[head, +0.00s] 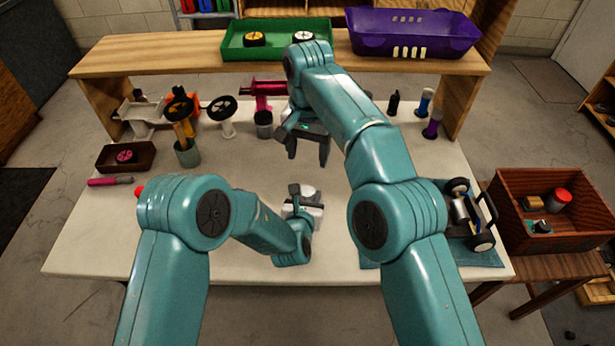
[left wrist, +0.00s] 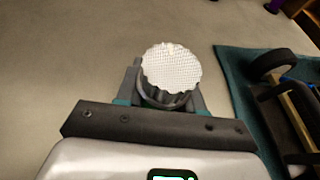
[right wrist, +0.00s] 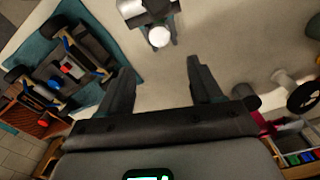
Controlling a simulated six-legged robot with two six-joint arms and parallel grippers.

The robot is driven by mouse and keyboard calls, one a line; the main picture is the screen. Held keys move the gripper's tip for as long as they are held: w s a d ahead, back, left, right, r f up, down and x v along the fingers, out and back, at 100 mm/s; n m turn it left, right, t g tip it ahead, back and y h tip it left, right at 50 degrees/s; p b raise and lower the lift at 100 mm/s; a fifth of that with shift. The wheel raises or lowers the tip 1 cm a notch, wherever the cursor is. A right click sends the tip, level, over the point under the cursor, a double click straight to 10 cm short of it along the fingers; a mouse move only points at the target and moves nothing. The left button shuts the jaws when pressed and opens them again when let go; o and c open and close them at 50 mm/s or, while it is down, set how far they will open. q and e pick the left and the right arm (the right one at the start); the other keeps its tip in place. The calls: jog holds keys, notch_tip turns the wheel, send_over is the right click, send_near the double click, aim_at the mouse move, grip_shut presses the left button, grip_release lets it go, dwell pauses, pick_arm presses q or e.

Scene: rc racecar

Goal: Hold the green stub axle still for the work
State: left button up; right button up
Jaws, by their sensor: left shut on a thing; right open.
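My left gripper (head: 302,208) is low over the front middle of the table. In the left wrist view its fingers are shut on a round part (left wrist: 171,70) with a white, grid-textured face and a dark scalloped rim. The right wrist view shows that part as a white disc (right wrist: 160,37) at the left gripper's tips.
The racecar chassis (head: 482,222) lies on a teal mat (head: 490,257) at the right. Tools and cups, including a grey cup (head: 187,154), stand along the table's back left. Behind are a green tray (head: 280,52) and a purple bin (head: 412,38) on a shelf.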

aim_at(308, 190)
notch_tip(308, 190, down, 12)
jog(key=shift+r, duration=0.2)
jog(key=shift+s, duration=0.1)
